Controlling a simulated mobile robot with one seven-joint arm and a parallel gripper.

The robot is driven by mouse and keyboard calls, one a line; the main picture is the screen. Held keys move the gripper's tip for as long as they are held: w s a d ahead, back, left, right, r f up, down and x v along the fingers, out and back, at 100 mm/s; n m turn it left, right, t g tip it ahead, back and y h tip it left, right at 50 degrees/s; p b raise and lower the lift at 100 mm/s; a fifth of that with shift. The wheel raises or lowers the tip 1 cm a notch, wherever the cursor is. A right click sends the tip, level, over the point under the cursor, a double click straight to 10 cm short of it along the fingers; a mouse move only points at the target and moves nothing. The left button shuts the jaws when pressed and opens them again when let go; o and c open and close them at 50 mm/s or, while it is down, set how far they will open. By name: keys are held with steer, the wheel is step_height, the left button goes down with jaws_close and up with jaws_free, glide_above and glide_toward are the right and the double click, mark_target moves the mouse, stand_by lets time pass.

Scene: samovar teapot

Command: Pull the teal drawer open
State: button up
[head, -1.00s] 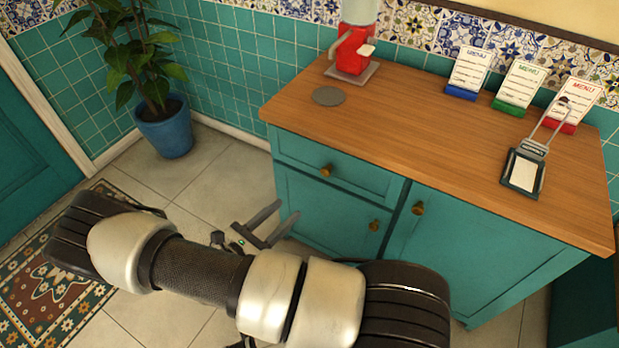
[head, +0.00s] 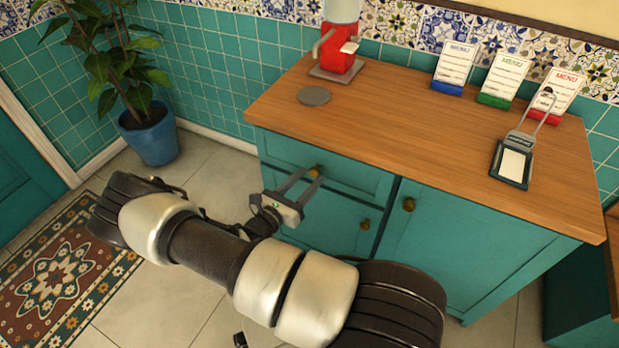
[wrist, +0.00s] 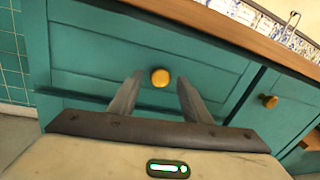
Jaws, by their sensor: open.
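The teal drawer (head: 352,171) is at the upper left of the wood-topped cabinet, and its front looks flush with the cabinet. Its round brass knob (head: 314,171) also shows in the wrist view (wrist: 160,77), centred between and beyond my fingertips. My gripper (head: 303,180) is open in front of the drawer, with its two fingers pointing at the knob. In the wrist view the fingers (wrist: 157,92) stand apart on either side of the knob's line, with nothing between them. I cannot tell whether the tips reach the knob.
Below the drawer is a cupboard door with a knob (head: 365,224); a larger door (head: 470,245) is to the right. The countertop (head: 420,135) holds a red dispenser (head: 338,50), a grey disc, menu stands and a dark-framed holder. A potted plant (head: 150,136) stands left.

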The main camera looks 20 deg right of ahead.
steer(key=shift+x, duration=0.8)
jaws_close()
steer(key=s+d+v, duration=0.1)
steer(key=s+v, duration=0.1)
steer(key=v, duration=1.3)
steer(key=s+d+v, duration=0.1)
steer(key=s+v, duration=0.1)
steer(key=v, duration=1.3)
steer(key=shift+s, duration=0.2)
steer(key=shift+r, duration=0.1)
jaws_free()
steer(key=shift+a, duration=0.15)
steer(key=v, duration=1.7)
